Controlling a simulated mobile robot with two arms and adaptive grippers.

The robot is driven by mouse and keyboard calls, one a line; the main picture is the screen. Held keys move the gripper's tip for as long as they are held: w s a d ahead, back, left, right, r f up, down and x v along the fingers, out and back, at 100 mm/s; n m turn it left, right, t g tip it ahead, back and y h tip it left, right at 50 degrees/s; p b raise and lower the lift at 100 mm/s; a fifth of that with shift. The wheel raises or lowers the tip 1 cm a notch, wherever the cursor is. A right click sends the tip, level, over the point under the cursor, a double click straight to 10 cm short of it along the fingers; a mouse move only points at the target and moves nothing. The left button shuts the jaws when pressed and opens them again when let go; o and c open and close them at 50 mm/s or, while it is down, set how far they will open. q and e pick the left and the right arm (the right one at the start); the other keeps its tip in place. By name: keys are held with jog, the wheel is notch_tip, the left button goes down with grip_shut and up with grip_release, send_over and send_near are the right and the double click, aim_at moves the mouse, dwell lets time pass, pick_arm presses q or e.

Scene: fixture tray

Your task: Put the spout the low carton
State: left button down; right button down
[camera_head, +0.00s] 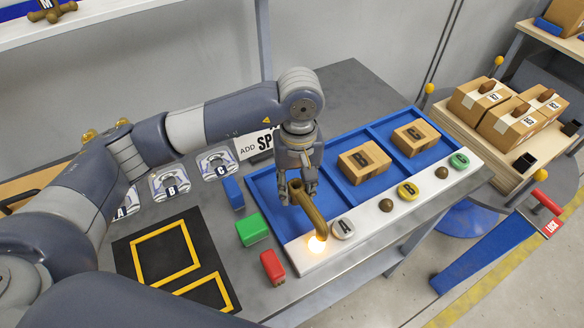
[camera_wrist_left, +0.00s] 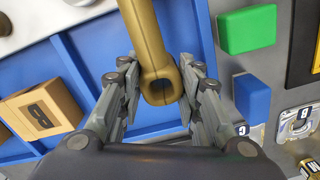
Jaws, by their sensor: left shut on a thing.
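A brass-coloured spout (camera_head: 311,213) is held in my left gripper (camera_head: 297,192) above the left compartment of the blue tray (camera_head: 262,188). The spout slants down to the right, and its lower end is by a bright glow at the white front strip. In the left wrist view, the spout (camera_wrist_left: 147,38) lies between the fingers with its hollow end facing the camera. Two cardboard cartons sit in the other tray compartments: carton B (camera_head: 364,163) in the middle and another carton (camera_head: 415,138) on the right. My right gripper is not in view.
A white strip (camera_head: 340,250) with lettered buttons runs along the tray's front. Blue, green (camera_head: 252,230) and red (camera_head: 272,267) blocks stand left of the tray. A black mat (camera_head: 140,245) with yellow frames lies further left. More cartons (camera_head: 480,97) stand on a side table at right.

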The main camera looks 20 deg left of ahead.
pick_arm(q)
jog(key=w+a, duration=0.1)
jog(key=w, duration=0.1)
jog(key=w+a+p, duration=0.1)
jog(key=w, duration=0.3)
jog(key=shift+a+f+p, duration=0.2)
jog(key=shift+a+p, duration=0.1)
jog(key=shift+a, duration=0.1)
jog(key=shift+w+a, duration=0.2)
jog(key=shift+w, duration=0.25)
notch_tip(320, 180, down, 3)
jog(key=shift+f+p, duration=0.1)
jog(key=shift+p, duration=1)
jog(key=shift+f, duration=0.25)
jog(key=shift+f, duration=0.2)
jog(key=c, duration=1.2)
grip_release()
jog(key=shift+o, duration=0.2)
